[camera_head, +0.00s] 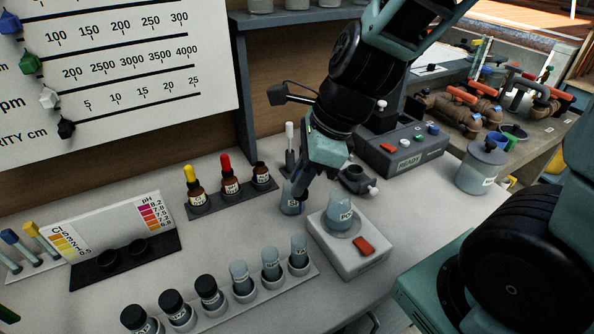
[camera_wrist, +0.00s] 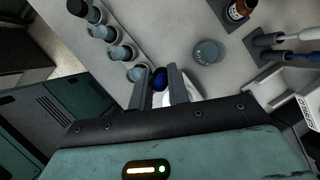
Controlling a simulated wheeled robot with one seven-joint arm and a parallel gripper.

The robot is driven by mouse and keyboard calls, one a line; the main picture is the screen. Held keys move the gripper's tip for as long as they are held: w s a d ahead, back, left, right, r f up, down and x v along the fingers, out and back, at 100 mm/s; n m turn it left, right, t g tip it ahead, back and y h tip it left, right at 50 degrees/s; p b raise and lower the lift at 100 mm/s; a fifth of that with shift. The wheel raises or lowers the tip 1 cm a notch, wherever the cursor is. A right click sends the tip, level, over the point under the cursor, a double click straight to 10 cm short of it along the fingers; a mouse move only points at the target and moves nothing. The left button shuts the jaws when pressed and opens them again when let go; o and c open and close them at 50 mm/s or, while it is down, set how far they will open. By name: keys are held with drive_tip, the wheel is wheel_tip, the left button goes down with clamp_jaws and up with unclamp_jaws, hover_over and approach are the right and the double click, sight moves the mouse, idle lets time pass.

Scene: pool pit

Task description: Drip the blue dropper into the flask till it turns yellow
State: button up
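My gripper (camera_head: 308,182) hangs over the bench, just left of and above the flask (camera_head: 340,218). In the wrist view its two fingers close around a round blue bulb, the blue dropper (camera_wrist: 160,78); the dropper's tip is hidden there. In the head view the dropper is hidden by my gripper. The flask, labelled and holding pale blue-grey liquid, stands on a white stirrer (camera_head: 345,258) with a red switch. The stirrer's white top shows partly behind the fingers in the wrist view (camera_wrist: 187,92). An uncapped dark bottle (camera_head: 262,173) stands at the dropper rack's right end.
A clear labelled jar (camera_head: 291,204) stands close beside my gripper. Yellow-topped (camera_head: 194,190) and red-topped (camera_head: 230,180) dropper bottles share the rack. A vial rack (camera_head: 220,308) lies in front. A grey READY device (camera_head: 405,150) stands behind right.

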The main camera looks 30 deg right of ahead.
drive_tip(key=shift+r, duration=0.15)
drive_tip(key=shift+r+p, duration=0.7)
drive_tip(key=shift+p, duration=0.2)
drive_tip(key=shift+f, duration=0.1)
